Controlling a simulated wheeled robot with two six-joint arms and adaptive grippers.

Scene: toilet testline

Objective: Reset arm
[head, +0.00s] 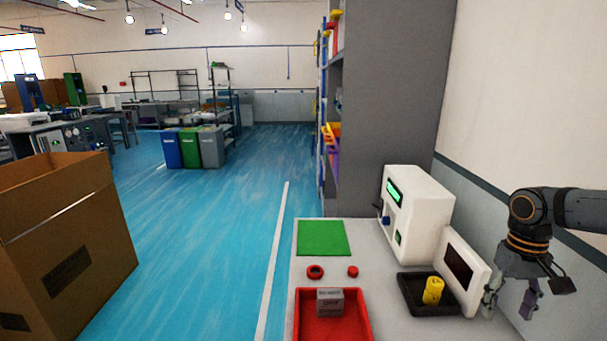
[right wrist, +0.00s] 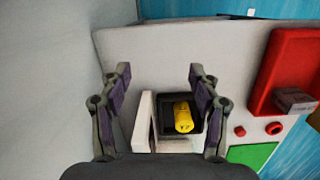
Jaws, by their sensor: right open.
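My right gripper (head: 511,301) is at the right side in the head view, beside the table's right edge and the white panel device. In the right wrist view its two fingers (right wrist: 157,90) are spread apart with nothing between them. A yellow part (head: 433,291) sits in a black tray (head: 413,302) on the table. The yellow part also shows in the right wrist view (right wrist: 183,118), beyond the fingers and apart from them. My left gripper is not seen in either view.
The table (head: 380,262) holds a green mat (head: 321,238), a red tray (head: 367,317) with a grey box (head: 330,302), two small red parts, a white machine (head: 418,214) and a white panel device (head: 463,268). A cardboard box (head: 60,250) stands left. Blue floor between is clear.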

